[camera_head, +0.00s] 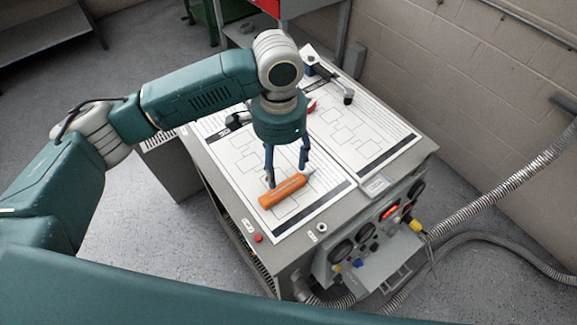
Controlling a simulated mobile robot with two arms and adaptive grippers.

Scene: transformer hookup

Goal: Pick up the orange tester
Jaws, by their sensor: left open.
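The orange tester (283,190) lies on a white diagram sheet near the front left of the grey cabinet top. My right gripper is not in view.
The grey cabinet (300,236) has gauges and knobs on its front panel (375,232). A black-handled tool (335,85) and a partly hidden red item (311,105) lie farther back on top. Ribbed hoses (480,212) run right. A brick wall stands behind.

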